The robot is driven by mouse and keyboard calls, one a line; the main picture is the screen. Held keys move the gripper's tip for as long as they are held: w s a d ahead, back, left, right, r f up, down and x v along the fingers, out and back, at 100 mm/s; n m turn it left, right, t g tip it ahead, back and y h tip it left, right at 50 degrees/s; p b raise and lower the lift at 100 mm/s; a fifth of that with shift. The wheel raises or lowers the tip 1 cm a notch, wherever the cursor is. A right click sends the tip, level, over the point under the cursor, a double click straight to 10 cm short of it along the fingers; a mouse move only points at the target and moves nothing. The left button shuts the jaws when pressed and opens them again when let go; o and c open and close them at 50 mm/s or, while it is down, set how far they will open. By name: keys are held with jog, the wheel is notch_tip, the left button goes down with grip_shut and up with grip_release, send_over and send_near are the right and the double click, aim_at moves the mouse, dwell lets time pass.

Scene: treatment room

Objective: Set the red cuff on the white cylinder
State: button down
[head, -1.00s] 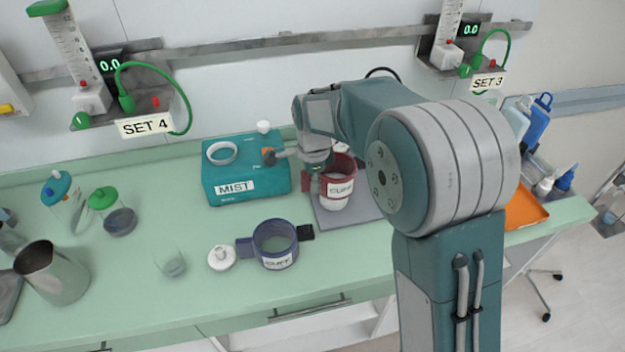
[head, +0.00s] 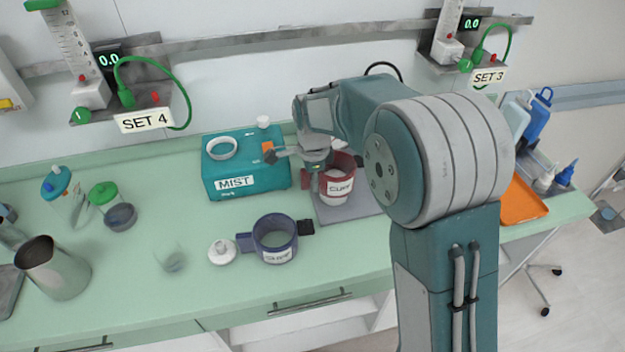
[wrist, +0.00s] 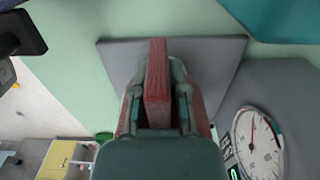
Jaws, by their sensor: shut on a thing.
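The red cuff (head: 347,163) is a ring with a white CUFF label, right of the teal MIST box in the head view. It stands around the white cylinder (head: 338,172), whose pale top shows inside the ring. The cuff sits low, close to the grey mat (head: 336,214); whether it touches the mat I cannot tell. My gripper (head: 316,187) is at the cuff's left side, pointing down. In the wrist view, my gripper (wrist: 158,100) is shut on the cuff's upright red tab (wrist: 157,72). The cylinder is hidden in that view.
The teal MIST box (head: 240,185) stands close left of my gripper. A blue cuff (head: 274,240) and a white lidded piece (head: 222,252) lie in front. A round gauge (wrist: 258,145) shows in the wrist view. An orange tray (head: 522,200) is at right, past my arm.

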aim_at(313, 198)
jog(key=shift+f, duration=2)
dwell(0.4)
jog(key=c, duration=0.6)
grip_release()
jog(key=shift+r, duration=3.55)
